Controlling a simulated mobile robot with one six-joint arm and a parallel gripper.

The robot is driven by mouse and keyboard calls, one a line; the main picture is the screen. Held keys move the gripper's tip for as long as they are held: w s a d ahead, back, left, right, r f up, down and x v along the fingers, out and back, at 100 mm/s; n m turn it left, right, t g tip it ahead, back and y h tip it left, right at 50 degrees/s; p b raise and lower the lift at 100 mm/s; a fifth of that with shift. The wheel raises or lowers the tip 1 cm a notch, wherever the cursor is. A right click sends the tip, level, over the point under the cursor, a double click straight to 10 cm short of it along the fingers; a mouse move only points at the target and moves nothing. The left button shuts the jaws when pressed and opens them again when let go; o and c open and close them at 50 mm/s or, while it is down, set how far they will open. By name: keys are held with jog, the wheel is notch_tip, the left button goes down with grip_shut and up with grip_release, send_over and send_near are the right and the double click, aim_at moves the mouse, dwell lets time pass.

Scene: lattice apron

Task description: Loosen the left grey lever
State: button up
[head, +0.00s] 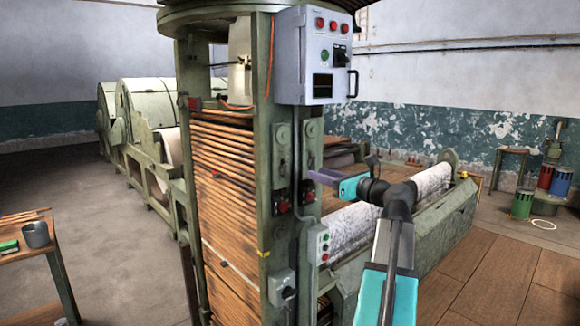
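Two upright grey lever-like pieces are on the green post of the machine. The left one (283,138) has a round boss near its top; the right one (312,131) is similar and stands close beside it. Which part of each moves is too small to tell. My gripper (314,176), with purple fingers and a teal body, comes in from the right. Its tips are in front of the post, below and to the right of the left lever, and look apart from it. The gap between the fingers cannot be made out.
A grey control box (318,55) hangs above the levers. Red-and-black fittings (282,207) sit below them, with a small button box (319,243) lower down. A large white roller (350,228) lies right of the post.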

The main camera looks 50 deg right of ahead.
aim_at(288, 165)
jog(key=shift+w, duration=0.15)
jog(key=shift+w+d+p, duration=0.15)
jog(key=shift+w+p, duration=0.5)
jog(key=shift+w, duration=1.6)
jog(key=shift+w+d+p, duration=0.2)
jog(key=shift+w+p, duration=0.4)
jog(key=shift+w, duration=1.65)
jog(key=shift+w+d+p, duration=0.15)
jog(key=shift+w+p, duration=0.5)
jog(key=shift+w, duration=1.6)
grip_shut()
jog(key=shift+a+f, duration=0.1)
